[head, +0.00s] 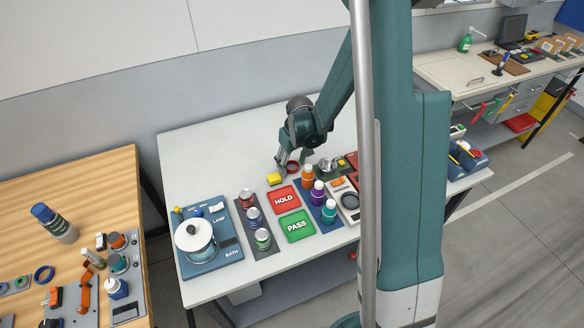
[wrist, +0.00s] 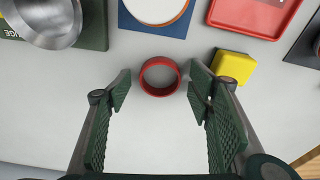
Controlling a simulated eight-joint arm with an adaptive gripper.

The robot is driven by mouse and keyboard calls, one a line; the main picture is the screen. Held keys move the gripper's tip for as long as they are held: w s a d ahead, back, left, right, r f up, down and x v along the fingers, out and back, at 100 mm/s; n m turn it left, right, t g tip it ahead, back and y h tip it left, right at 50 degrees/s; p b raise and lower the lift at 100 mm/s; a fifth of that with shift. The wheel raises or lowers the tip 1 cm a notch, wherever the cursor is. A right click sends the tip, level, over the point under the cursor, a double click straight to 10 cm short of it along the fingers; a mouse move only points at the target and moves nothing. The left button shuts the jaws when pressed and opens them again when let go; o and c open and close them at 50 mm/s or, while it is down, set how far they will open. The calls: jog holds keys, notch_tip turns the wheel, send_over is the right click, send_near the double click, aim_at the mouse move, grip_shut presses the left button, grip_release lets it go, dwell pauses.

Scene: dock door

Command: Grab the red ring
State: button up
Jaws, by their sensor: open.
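The red ring (wrist: 143,83) lies flat on the pale table, centred between and just beyond my fingertips in the wrist view. In the head view the red ring (head: 292,168) is partly hidden by my gripper (head: 287,166). In the wrist view my gripper (wrist: 158,92) is open and empty, with one green padded finger on each side. The right fingertip is close to the ring's right edge; the left fingertip has a wider gap. I cannot tell the exact height of the fingers above the table.
A yellow block (wrist: 232,66) stands close beside the right finger. A red tray (wrist: 254,33), a blue mat (wrist: 129,22) with an orange-rimmed round thing, and a metal bowl (wrist: 45,20) lie beyond the ring. The table (head: 188,148) is clear at the back left.

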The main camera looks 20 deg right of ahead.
jog(key=c, duration=0.8)
jog(key=shift+r, duration=0.1)
jog(key=shift+r, duration=4.9)
